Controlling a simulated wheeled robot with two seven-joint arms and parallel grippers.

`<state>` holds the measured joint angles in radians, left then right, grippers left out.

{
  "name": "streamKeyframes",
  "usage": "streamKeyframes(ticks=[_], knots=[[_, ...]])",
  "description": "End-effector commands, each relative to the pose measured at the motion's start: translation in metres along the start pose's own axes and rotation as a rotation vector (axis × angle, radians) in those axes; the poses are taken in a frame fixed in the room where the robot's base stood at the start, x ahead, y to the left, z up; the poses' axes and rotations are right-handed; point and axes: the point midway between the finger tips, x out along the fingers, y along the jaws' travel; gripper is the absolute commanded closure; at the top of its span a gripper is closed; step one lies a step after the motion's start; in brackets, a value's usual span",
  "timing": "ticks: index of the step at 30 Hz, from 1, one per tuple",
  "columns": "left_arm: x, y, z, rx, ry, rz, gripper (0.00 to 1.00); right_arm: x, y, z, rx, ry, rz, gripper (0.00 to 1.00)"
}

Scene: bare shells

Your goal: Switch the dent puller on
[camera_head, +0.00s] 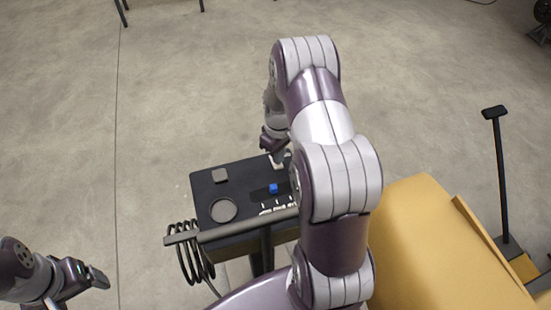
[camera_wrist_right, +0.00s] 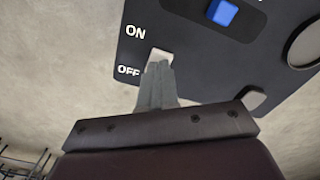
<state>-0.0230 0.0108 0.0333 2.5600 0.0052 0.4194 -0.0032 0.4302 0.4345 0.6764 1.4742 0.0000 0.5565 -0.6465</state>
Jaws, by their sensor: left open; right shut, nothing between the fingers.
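The dent puller (camera_head: 239,180) is a black box with a control panel on top, below the middle of the head view. In the right wrist view, its panel (camera_wrist_right: 190,80) has white ON and OFF labels and a pale switch (camera_wrist_right: 160,56) beside them. My right gripper (camera_wrist_right: 157,72) is shut and empty, its fingertips at the switch and covering its lower part. I cannot tell whether they touch it or which way it is set. In the head view my right gripper (camera_head: 276,152) is at the box's far edge, partly hidden by my arm. My left gripper (camera_head: 97,278) is open, well left of the box.
The panel also has a blue knob (camera_head: 273,188), a round grey dial (camera_head: 223,210) and a grey square piece (camera_head: 220,175). A bar and a coiled black cable (camera_head: 190,262) are at its near side. A yellow body (camera_head: 420,240) stands right.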

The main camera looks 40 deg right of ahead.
Motion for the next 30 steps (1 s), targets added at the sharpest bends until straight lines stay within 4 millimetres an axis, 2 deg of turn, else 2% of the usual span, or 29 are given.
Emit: streamKeyframes(ticks=[30], knots=[[0.010,0.000,0.001,0.000,0.000,0.000,0.17,0.016,0.000,0.000,0.000,0.000,0.000,1.00]])
